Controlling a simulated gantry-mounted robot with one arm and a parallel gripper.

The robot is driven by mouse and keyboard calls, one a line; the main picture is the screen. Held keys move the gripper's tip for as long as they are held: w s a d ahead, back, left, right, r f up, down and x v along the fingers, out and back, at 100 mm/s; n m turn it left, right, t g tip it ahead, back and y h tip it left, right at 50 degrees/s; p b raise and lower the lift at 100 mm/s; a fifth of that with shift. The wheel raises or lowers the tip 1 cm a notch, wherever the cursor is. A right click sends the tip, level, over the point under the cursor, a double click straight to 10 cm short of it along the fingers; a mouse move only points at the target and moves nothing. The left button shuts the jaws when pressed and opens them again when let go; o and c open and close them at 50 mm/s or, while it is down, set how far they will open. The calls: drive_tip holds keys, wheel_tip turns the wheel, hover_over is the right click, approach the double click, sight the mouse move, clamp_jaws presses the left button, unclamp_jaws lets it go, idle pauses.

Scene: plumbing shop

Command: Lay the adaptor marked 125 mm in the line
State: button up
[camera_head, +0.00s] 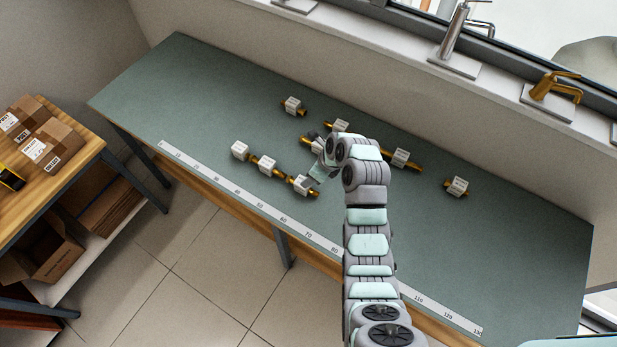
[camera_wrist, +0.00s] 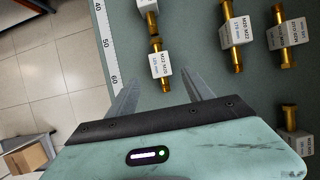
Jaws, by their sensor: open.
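A line of three brass adaptors with white label blocks lies along the bench's front side: the first (camera_head: 240,150), the second (camera_head: 267,165) and the third (camera_head: 301,184). In the wrist view the third adaptor (camera_wrist: 161,65) has a label that seems to read M22 M20, with a small mm line that may be 125 mm. Its upper end meets or nearly meets the second adaptor (camera_wrist: 150,14). My gripper (camera_wrist: 163,80) is open, its fingers apart on either side of the third adaptor's lower end. In the head view my gripper (camera_head: 318,173) is partly hidden by my wrist.
Loose adaptors lie farther back: one (camera_head: 293,105), another (camera_head: 339,127), and two to the right (camera_head: 404,158) (camera_head: 457,187). One beside my wrist is partly hidden. A printed ruler (camera_head: 236,193) runs along the front edge. The bench's left end is clear. Taps stand behind on the sill.

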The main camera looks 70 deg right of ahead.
drive_tip(key=shift+v, duration=0.85)
drive_tip(key=shift+w, duration=0.15)
